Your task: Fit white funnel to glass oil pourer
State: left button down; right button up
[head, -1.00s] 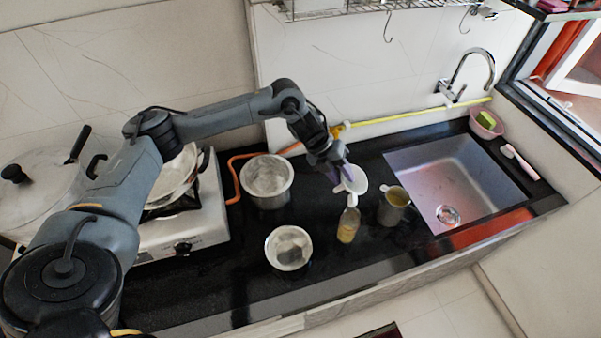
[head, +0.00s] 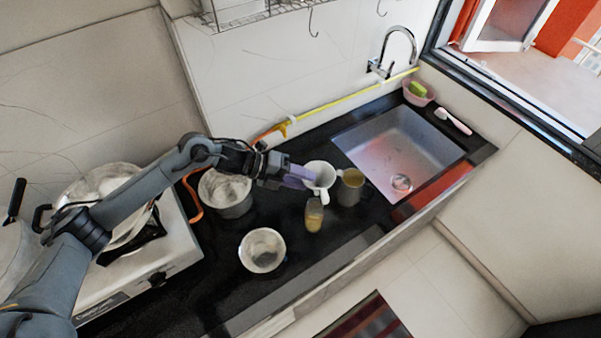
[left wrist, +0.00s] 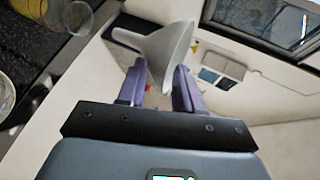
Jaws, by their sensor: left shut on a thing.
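My left gripper (head: 299,176) is shut on the white funnel (head: 319,174), its purple fingers on the funnel's side. The funnel's wide mouth faces up and its spout points down, just above and slightly right of the pourer's top in the head view. I cannot tell whether spout and pourer touch. The glass oil pourer (head: 314,217), with yellowish oil, stands upright on the black counter. In the left wrist view the funnel (left wrist: 172,48) sits between the fingers of my left gripper (left wrist: 160,80), its spout pointing left. My right gripper is not in view.
A metal mug (head: 350,188) stands close right of the funnel. A steel pot (head: 228,192) is left, under my left arm, and a metal bowl (head: 262,250) is in front. The sink (head: 400,150) lies right. Bare counter (head: 305,262) lies in front of the pourer.

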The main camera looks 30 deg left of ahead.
pick_arm(q)
jog(key=shift+f, duration=0.15)
notch_tip(320, 180, down, 12)
jog(key=b, duration=0.9)
dwell(0.3)
dwell(0.5)
dwell(0.5)
jog(key=shift+b, duration=0.3)
dwell(0.4)
jog(key=c, duration=0.7)
grip_release()
jog(key=shift+a, duration=0.1)
